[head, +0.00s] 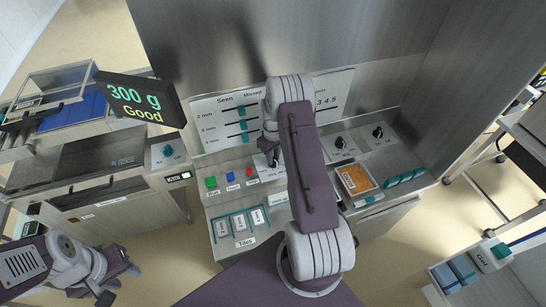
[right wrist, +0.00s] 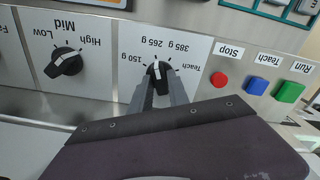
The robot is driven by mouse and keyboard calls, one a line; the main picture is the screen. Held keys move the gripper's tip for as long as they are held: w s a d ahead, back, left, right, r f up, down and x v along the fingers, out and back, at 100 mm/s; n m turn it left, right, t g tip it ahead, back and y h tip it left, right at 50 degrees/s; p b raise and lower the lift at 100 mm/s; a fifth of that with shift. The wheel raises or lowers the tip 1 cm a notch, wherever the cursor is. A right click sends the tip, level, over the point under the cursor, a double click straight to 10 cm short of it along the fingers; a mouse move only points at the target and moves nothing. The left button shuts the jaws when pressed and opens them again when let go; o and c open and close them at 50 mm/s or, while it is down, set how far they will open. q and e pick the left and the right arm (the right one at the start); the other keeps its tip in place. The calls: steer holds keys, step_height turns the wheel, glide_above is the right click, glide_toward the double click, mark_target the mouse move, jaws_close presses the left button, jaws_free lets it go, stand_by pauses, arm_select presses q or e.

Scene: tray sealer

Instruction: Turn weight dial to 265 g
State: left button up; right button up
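The weight dial (right wrist: 158,70) is a black knob on a white plate, upside down in the right wrist view, with marks for 150 g, 265 g, 385 g and Teach. Its white pointer appears to point near the 265 g mark, though the fingers partly cover the knob. My right gripper (right wrist: 159,82) has its two grey fingers closed on the knob's sides. In the head view my right arm hides most of this dial and gripper. My left gripper (head: 118,278) is at the lower left, away from the panel; its finger opening is unclear.
A red Stop button (right wrist: 219,79), blue Teach button (right wrist: 256,86) and green Run button (right wrist: 289,92) sit beside the dial. A Low-Mid-High dial (right wrist: 64,62) is on the other side. A display (head: 140,98) reads 300 g Good. Tiles (head: 240,223) stand in front.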

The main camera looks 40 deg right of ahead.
steer(key=shift+o, duration=0.9)
step_height(320, 180, up, 9)
steer(key=shift+b, duration=0.4)
steer(key=s+a+r, duration=0.2)
steer(key=s+a, duration=0.6)
steer(key=a, duration=0.1)
steer(key=s+a+r+m+t, duration=0.1)
steer(key=s+a+r, duration=0.1)
steer(key=s+a, duration=0.6)
steer(key=a, duration=0.2)
steer(key=shift+s+a+r, duration=0.3)
steer(key=shift+r, duration=0.05)
steer(key=shift+a, duration=0.1)
